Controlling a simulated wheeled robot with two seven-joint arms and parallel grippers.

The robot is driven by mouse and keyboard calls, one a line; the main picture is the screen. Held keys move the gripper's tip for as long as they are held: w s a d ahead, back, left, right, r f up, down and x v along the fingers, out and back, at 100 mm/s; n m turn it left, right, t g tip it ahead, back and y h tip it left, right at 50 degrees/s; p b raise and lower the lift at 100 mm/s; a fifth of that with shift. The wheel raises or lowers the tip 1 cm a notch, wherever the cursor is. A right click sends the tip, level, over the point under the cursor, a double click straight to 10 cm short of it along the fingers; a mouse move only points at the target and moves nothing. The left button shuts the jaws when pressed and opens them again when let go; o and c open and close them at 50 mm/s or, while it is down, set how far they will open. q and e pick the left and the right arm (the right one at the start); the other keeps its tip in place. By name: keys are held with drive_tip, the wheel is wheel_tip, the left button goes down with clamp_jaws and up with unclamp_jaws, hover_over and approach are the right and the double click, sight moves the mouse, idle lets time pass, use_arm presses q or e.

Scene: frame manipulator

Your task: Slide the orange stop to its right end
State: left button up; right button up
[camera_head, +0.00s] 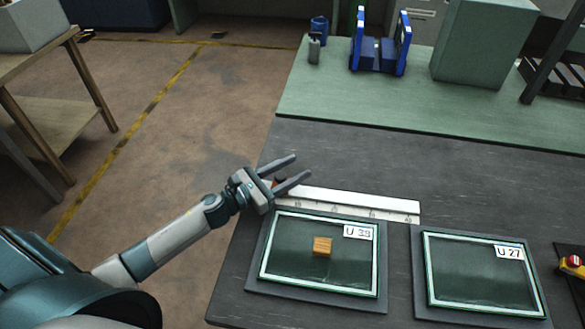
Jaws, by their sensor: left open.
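A white ruler-like rail (350,201) with printed marks lies across the dark table, behind two framed panels. The orange stop (277,182) is at the rail's left end, small and mostly hidden by my gripper; a dark knob seems to top it. My left gripper (300,166) is open, its two fingers pointing right and back above the rail's left end. The stop shows between the fingers near their base; I cannot tell whether they touch it. My right gripper is not in view.
A yellow device with a red button (573,263) sits at the right edge. The rail's right part is clear.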

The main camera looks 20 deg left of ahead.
use_arm(q)
clamp_jaws()
drive_tip(key=shift+w+d, duration=0.2)
drive_tip(key=shift+d, duration=0.55)
drive_tip(key=shift+w+d, duration=0.2)
drive_tip(key=shift+d, duration=0.55)
drive_tip(key=shift+w+d, duration=0.2)
drive_tip(key=shift+d, duration=0.55)
unclamp_jaws()
drive_tip(key=shift+a, duration=0.1)
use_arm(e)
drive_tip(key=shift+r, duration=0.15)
use_arm(q)
drive_tip(key=shift+s, duration=0.1)
